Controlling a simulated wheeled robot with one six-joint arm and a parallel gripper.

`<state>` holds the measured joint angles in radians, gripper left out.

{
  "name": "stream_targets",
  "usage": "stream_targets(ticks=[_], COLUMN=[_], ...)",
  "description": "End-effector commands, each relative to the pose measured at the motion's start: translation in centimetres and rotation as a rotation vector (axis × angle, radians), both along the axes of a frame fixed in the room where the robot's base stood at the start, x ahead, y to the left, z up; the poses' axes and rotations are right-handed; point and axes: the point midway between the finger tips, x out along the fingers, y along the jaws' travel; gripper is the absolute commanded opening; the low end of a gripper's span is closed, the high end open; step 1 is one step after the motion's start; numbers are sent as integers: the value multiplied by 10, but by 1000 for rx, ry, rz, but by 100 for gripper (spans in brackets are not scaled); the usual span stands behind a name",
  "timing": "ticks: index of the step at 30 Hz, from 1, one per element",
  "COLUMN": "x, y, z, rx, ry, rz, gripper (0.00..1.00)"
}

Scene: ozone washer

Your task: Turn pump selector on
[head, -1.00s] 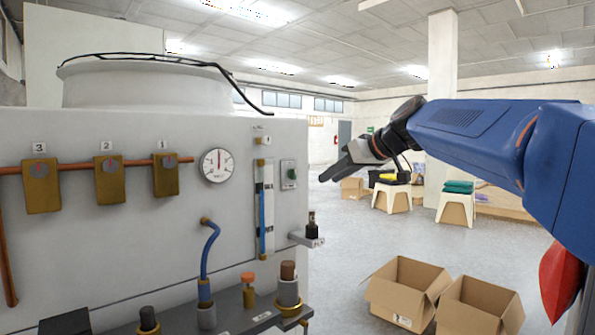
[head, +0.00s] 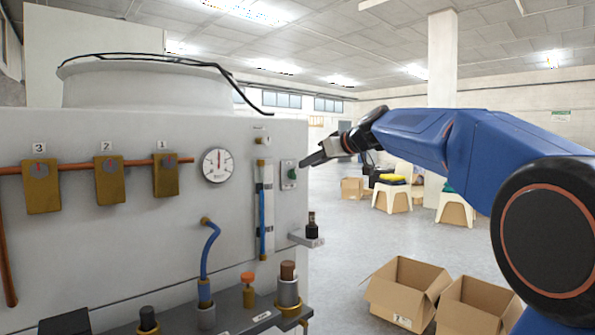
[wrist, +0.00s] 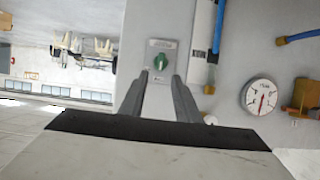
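The pump selector (head: 288,174) is a small light plate with a green knob on the right part of the washer's grey front panel. In the wrist view the green knob (wrist: 160,62) shows just beyond and between the fingertips, on its pale plate. My gripper (head: 302,163) reaches in from the right, close to the selector. Its two fingers (wrist: 160,76) are apart with nothing between them. I cannot tell whether a fingertip touches the knob or plate.
A round gauge (head: 217,165) and a blue-filled sight tube (head: 264,215) are left of the selector. A small bracket with a black fitting (head: 312,232) juts out below. Open cardboard boxes (head: 408,290) stand on the floor at right.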

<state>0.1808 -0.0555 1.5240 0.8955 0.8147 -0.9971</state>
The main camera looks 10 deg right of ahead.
Motion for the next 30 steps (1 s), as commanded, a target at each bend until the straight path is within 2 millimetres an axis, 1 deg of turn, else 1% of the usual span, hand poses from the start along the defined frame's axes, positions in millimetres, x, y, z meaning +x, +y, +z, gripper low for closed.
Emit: stream_targets(ticks=[1,6,12,18,26,27,30], x=[8,32,52,61,62,62,61], y=[5,18,28,32,32,32,32], z=[-4,-15,-25,-28,-29,-29,-29], rx=[0,-1,-1,-1,-1,-1,-1], ry=[1,1,1,-1,-1,-1,-1], rz=[2,2,1,-1,-1,-1,-1], gripper=[30,30,30,30,30,25,2])
